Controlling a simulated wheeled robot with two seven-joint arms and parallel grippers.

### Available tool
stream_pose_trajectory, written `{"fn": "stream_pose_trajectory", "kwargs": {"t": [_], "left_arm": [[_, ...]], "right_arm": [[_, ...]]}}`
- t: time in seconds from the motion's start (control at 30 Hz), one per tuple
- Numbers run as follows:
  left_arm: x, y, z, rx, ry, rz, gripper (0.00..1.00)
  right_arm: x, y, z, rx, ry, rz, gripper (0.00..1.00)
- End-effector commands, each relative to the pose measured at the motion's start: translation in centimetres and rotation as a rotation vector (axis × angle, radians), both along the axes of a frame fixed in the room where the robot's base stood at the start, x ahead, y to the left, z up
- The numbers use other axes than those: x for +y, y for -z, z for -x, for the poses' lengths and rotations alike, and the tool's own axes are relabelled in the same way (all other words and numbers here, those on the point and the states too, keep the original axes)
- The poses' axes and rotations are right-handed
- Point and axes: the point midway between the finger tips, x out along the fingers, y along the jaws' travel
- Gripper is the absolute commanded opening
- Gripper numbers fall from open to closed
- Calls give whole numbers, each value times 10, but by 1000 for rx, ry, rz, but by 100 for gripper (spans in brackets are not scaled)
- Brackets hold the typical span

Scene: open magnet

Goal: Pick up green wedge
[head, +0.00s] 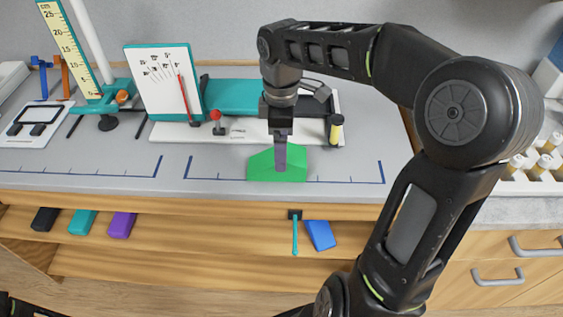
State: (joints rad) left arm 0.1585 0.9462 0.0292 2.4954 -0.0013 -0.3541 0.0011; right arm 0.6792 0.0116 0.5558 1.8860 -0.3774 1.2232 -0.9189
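The green wedge (262,168) lies on the grey worktop near its front edge, inside a blue-marked area. My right gripper (281,160) points down at it from above, and its fingers overlap the middle of the wedge. The fingers appear edge-on as one narrow dark strip, so I cannot tell whether they are open or closed on the wedge. The wedge appears to rest on the worktop. My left gripper is out of view.
Behind the wedge stands a white-and-teal apparatus (235,131) with an angle dial board (160,82). A ruler stand (65,45) is at left. A shelf below holds black, teal, purple and blue blocks (320,235). A vial rack (530,172) is at right.

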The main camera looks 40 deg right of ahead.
Motion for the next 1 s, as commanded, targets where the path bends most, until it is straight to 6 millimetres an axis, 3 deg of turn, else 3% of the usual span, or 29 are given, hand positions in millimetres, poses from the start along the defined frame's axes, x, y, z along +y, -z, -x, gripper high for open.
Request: {"fn": "stream_pose_trajectory", "kwargs": {"t": [0.4, 1.0], "left_arm": [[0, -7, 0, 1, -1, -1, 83], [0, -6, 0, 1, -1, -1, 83]], "right_arm": [[1, 49, 3, 4, 0, 0, 87], [2, 50, 3, 1, 0, 0, 87]]}}
